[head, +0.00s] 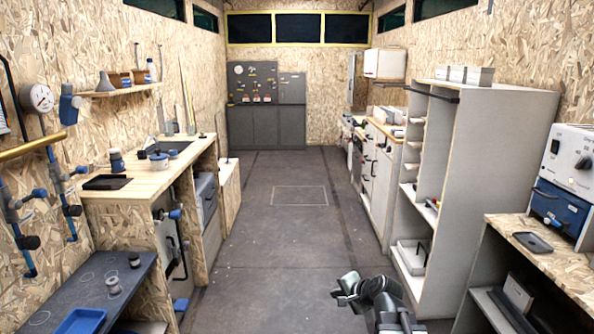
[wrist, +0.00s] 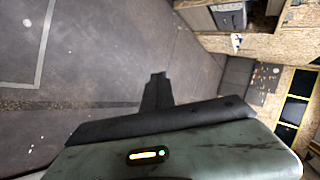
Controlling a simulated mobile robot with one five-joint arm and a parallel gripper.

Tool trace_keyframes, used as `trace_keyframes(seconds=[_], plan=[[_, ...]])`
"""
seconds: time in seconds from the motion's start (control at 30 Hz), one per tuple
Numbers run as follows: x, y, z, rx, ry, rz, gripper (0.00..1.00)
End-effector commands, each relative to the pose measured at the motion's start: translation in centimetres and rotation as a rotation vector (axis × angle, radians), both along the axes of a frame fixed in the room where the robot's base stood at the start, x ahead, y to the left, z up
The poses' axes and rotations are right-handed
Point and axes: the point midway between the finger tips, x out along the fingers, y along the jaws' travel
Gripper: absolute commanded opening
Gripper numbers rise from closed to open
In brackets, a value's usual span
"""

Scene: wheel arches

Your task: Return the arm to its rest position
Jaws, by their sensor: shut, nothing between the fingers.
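My arm (head: 385,300) shows at the bottom of the head view, right of the middle, folded low over the floor. My gripper (head: 341,293) is at its left end, in front of the aisle and clear of the furniture. In the wrist view the dark fingers of my gripper (wrist: 157,78) are together, with nothing between them. The lower part of the arm is cut off by the picture's edge.
The dark floor aisle (head: 270,240) is free down to the grey cabinet (head: 265,125) at the back. A tall white shelf unit (head: 487,150) stands close on the right, with a wooden bench (head: 560,262) nearer. A wooden counter (head: 150,185) and dark table (head: 60,290) line the left.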

Motion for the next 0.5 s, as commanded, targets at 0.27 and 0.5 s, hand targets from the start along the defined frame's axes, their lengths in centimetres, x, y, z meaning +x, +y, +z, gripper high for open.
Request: trace_keyframes(seconds=[0.27, 0.5], plan=[[-11.7, 0.2, -7.4, -0.568, 0.334, 0.555, 0.00], [-17.3, -3.5, -4.7, -0.732, 0.517, 0.854, 0.00]])
